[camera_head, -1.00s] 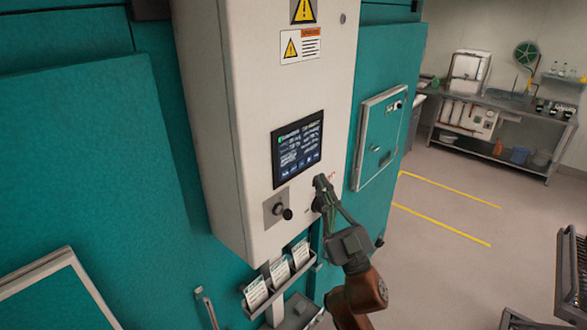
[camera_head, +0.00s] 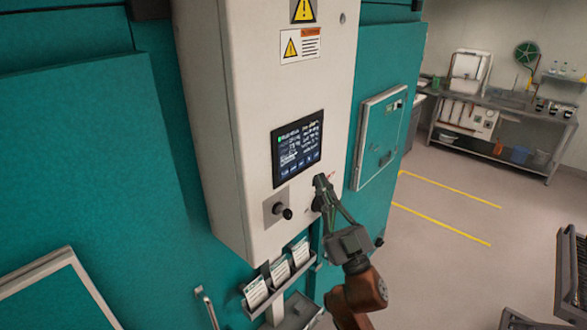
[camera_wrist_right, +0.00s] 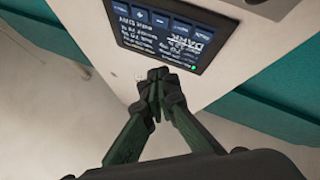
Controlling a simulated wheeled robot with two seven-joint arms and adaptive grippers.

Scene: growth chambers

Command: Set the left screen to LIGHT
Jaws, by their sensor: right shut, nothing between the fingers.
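The screen (camera_head: 297,147) is a dark panel with lit text on the front of a white control box. In the right wrist view the screen (camera_wrist_right: 165,35) shows upside down, with large text that looks like DARK and a row of blue buttons along one edge. My right gripper (camera_head: 321,183) is shut and empty, just below the screen's lower right corner. In the wrist view its fingertips (camera_wrist_right: 158,76) are close to the screen's edge; I cannot tell whether they touch the box. My left gripper is out of view.
A black knob (camera_head: 284,212) sits on the box below the screen. A card holder (camera_head: 276,287) hangs under the box. Teal chamber walls (camera_head: 90,150) flank it. A steel bench (camera_head: 500,110) stands at the back right, with clear floor before it.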

